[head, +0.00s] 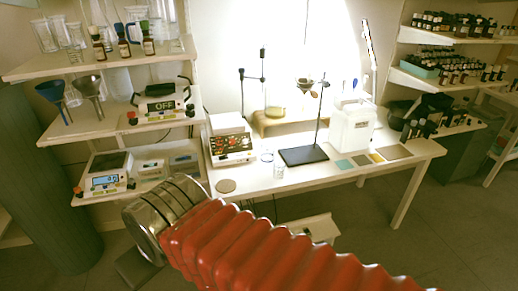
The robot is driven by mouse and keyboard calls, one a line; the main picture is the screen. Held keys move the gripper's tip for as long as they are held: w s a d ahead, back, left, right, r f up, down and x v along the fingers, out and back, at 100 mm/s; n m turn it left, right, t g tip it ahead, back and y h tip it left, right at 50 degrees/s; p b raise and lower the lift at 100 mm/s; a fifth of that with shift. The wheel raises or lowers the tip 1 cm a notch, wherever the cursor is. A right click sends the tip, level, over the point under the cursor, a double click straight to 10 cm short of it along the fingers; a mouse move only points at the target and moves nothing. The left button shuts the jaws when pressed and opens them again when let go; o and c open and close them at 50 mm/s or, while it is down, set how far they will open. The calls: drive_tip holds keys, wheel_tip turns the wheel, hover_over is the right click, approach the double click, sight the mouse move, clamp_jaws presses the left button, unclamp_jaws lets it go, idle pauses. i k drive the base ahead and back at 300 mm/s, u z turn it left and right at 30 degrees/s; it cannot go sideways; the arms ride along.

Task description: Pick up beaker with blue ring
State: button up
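A small clear glass vessel with a bluish rim (267,156) stands on the white bench, left of the dark stand base; it looks like the beaker with the blue ring, but it is too small to be sure. A second small clear beaker (279,171) stands just in front and to the right of it. My red ribbed arm with its metal end section crosses the foreground, well in front of the bench. I cannot make out the fingers of my gripper.
A stand with a black base plate (303,155) is right of the beakers. A white and red control box (231,146) is behind left, and a round coaster (226,186) lies near the front edge. A white container (351,128) and coloured squares are farther right. Shelves flank the bench.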

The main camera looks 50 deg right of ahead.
sight(268, 151)
drive_tip(key=z, duration=0.3)
drive_tip(key=i, duration=0.7)
drive_tip(key=z, duration=0.95)
drive_tip(key=i, duration=0.5)
drive_tip(key=z, duration=0.3)
